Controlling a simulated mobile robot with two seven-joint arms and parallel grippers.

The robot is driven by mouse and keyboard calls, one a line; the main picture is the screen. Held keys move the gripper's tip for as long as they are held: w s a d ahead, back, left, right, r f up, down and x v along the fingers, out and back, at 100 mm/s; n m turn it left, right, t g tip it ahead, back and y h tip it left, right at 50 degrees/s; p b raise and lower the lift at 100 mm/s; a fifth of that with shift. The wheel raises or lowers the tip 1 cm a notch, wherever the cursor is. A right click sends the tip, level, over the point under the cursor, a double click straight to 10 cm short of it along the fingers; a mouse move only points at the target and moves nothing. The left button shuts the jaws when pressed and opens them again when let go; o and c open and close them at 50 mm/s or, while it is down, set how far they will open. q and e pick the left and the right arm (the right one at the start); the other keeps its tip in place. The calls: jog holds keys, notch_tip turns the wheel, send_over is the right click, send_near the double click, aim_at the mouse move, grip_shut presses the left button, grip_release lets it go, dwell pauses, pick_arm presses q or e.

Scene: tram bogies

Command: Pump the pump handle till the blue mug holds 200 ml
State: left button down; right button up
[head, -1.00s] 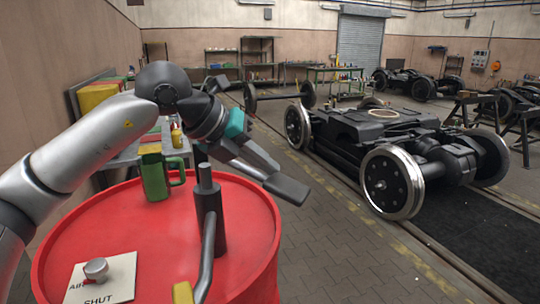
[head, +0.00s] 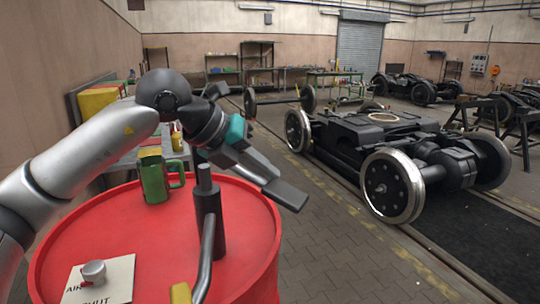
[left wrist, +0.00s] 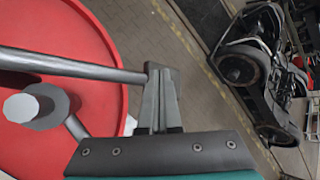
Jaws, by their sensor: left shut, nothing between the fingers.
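The pump (head: 207,222) stands upright on the red drum (head: 105,228). My left gripper (head: 288,194) is shut and empty, right of the pump post and beyond the drum's edge. In the left wrist view, a grey bar (left wrist: 75,65) runs from the left edge to the closed fingers (left wrist: 155,75); I cannot tell whether they touch. The mug that shows is green (head: 155,181), not blue, standing at the drum's far side; its contents are hidden. My right gripper is not in view.
A plate marked AIR and SHUT (head: 115,282) with a pale knob (head: 93,272) lies on the drum's near left. A cluttered bench (head: 122,165) stands behind the drum. A bogie (head: 400,150) stands on rails to the right, with clear floor between.

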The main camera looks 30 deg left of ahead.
pick_arm(q)
jog(key=shift+r+p, duration=2.8)
jog(key=shift+r, duration=0.55)
jog(key=shift+r, duration=0.1)
notch_tip(320, 180, up, 5)
jog(key=p, duration=0.4)
jog(key=shift+a, duration=0.1)
